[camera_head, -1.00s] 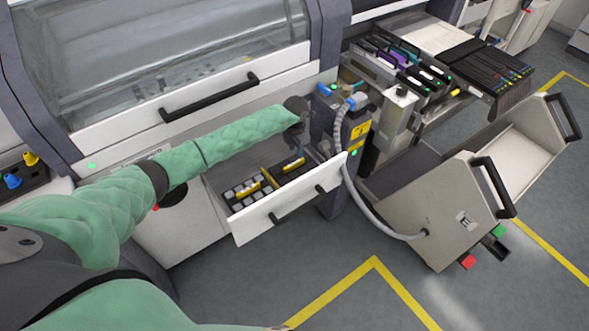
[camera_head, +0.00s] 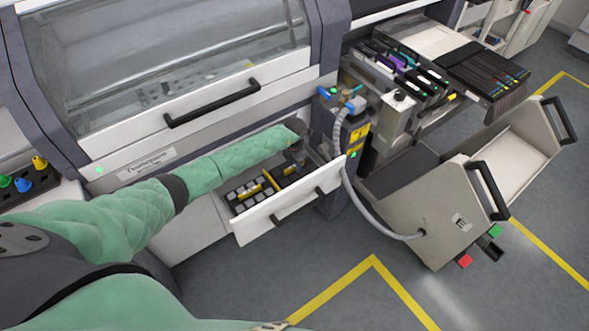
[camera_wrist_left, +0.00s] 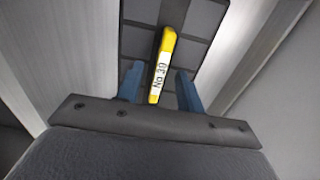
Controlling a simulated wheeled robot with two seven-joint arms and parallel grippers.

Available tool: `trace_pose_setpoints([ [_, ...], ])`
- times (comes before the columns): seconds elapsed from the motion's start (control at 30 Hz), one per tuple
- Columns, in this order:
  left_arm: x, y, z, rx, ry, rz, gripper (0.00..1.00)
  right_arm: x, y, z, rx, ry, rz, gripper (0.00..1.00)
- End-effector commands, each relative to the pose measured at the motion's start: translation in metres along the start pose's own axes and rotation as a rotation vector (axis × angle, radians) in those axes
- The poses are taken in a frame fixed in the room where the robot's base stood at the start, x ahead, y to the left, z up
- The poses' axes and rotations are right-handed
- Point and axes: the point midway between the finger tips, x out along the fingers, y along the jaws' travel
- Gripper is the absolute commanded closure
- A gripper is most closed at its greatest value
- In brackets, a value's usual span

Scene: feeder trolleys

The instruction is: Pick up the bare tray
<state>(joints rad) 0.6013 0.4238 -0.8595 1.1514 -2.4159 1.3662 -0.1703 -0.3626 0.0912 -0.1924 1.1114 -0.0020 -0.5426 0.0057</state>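The open drawer (camera_head: 290,211) holds two trays side by side. The left tray (camera_head: 250,195) carries several grey blocks and has a yellow handle. The right tray is dark and looks bare (camera_head: 284,181); my arm partly covers it. In the left wrist view, this dark, divided tray (camera_wrist_left: 138,42) shows empty cells and a yellow handle (camera_wrist_left: 162,62) with a white number label. My left gripper (camera_wrist_left: 160,88) is open, with its blue fingers on either side of the handle and gaps visible. In the head view the gripper is mostly hidden at the drawer's back right. My right gripper is out of view.
The machine's long black handle (camera_head: 212,105) is above the drawer. A post with a grey hose (camera_head: 350,180) stands close to the drawer's right. Beyond it are a feeder trolley (camera_head: 430,210) and black feeders (camera_head: 488,72). The floor in front is clear.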

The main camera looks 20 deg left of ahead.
Motion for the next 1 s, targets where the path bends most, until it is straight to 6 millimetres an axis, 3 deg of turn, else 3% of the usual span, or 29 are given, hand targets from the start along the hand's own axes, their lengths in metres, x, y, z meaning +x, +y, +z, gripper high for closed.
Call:
trace_pose_setpoints([
  [0.3,0.004,0.0,-0.001,-0.001,0.0,0.0,0.63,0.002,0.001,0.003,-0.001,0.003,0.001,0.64],
  [0.5,0.004,0.0,0.0,-0.001,0.0,0.0,1.0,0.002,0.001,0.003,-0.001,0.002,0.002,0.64],
  [0.97,-0.004,0.001,0.001,0.001,-0.003,0.001,1.0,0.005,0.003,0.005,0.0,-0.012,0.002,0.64],
  [1.0,-0.008,0.002,0.0,0.001,-0.003,0.002,1.0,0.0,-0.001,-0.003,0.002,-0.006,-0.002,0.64],
])
